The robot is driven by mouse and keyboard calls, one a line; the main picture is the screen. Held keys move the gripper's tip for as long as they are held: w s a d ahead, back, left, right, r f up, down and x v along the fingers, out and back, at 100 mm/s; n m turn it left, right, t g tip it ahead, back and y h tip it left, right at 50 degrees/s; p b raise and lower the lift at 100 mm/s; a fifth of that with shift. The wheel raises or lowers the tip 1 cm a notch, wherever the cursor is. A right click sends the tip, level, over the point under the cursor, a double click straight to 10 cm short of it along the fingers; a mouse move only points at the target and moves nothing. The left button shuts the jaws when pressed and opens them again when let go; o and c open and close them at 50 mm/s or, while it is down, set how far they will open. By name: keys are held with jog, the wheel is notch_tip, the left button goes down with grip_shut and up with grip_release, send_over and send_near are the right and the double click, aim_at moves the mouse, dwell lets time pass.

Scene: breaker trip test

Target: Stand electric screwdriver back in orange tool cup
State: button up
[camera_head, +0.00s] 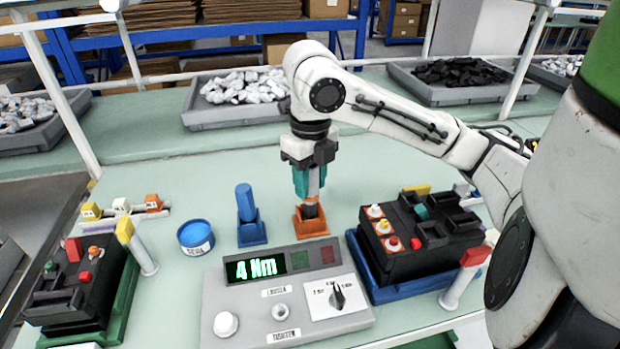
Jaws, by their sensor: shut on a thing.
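My gripper (309,165) points straight down over the bench and is shut on the electric screwdriver (302,184), which has a teal body with a grey and orange strip. The screwdriver is upright. Its dark lower end is at the mouth of the orange tool cup (312,228), directly below my gripper. How deep the end sits in the cup, and whether it touches the bottom, I cannot tell. The cup stands on the green bench top behind the grey tester panel.
A blue tool (245,203) stands in a blue cup (252,233) just left. The grey panel (286,300) reading "4 Nm" is in front. A black breaker unit (420,233) in a blue tray is right, another (75,290) left. A round blue tin (196,236) is nearby.

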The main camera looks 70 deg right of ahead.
jog(key=shift+f+b, duration=0.95)
jog(key=shift+f, duration=0.2)
jog(key=o, duration=1.1)
notch_tip(320, 180, up, 11)
jog(key=shift+f+p, duration=0.1)
jog(key=shift+p, duration=1)
